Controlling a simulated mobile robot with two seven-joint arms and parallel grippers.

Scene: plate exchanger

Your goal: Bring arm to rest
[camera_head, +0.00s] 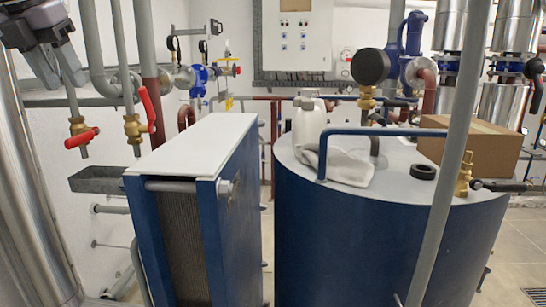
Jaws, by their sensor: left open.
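My left gripper (58,76) is in the top left corner of the head view. Its dark body is at the picture's edge and its two grey fingers point down. The fingers are apart and I see nothing held between them. It is above and left of a red-handled valve (82,138). The contact between fingers and nearby pipes cannot be judged clearly. My right gripper is not in view.
A blue plate exchanger (190,150) with a pale top stands in the middle. Right of it is a blue tank (380,235) bearing a white jug (308,124), a cloth (347,165) and a black ring (423,171). A cardboard box (470,143) is behind. Pipes crowd the left wall.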

